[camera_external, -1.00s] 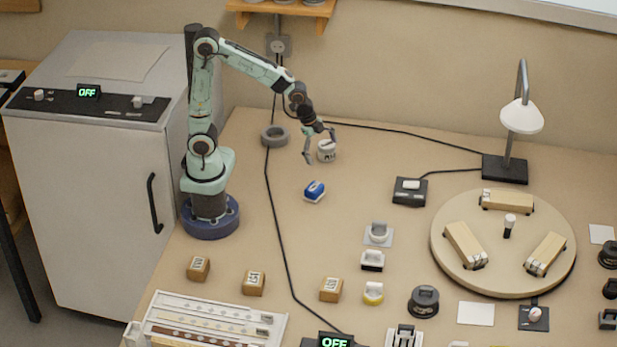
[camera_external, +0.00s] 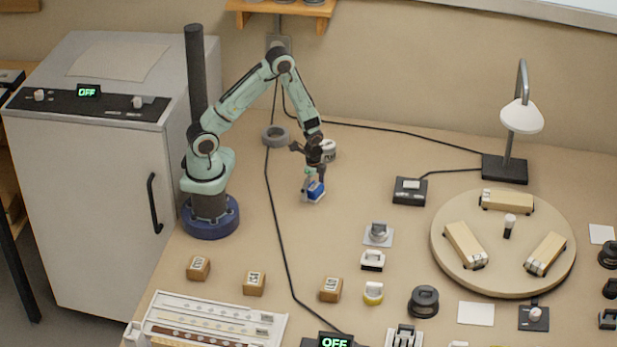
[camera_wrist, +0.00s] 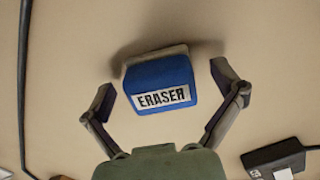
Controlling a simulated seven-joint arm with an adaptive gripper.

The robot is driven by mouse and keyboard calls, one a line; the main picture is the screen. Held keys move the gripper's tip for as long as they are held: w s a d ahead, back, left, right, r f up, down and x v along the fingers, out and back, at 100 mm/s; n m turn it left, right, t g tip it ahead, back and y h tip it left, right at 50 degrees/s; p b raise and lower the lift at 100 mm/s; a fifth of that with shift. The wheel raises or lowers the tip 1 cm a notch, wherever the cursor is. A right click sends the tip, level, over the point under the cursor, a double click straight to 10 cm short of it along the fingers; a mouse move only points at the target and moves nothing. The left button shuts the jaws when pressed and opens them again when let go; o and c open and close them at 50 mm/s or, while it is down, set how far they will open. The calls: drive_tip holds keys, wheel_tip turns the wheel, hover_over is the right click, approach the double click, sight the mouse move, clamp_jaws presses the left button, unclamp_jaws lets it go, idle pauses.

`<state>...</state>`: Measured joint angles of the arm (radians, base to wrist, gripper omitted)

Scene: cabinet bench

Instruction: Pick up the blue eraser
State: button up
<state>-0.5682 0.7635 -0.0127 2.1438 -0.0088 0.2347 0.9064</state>
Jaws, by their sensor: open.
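The blue eraser (camera_external: 315,189) lies on the bench in front of my arm. In the wrist view the blue eraser (camera_wrist: 158,80) shows a white label reading ERASER and a pale far edge. My gripper (camera_external: 314,184) points down over it in the external view. In the wrist view my gripper (camera_wrist: 166,88) is open, with one finger on each side of the eraser and a gap at both sides. In the external view the fingers partly cover the eraser.
A white labelled roll (camera_external: 328,149) and a grey ring (camera_external: 275,136) lie behind. A black cable (camera_external: 272,205) runs left of the eraser. A black switch box (camera_external: 410,191) sits to the right. The bench around the eraser is clear.

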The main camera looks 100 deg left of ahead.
drive_tip(key=c, duration=1.3)
drive_tip(key=shift+o, duration=0.2)
drive_tip(key=shift+f, duration=0.1)
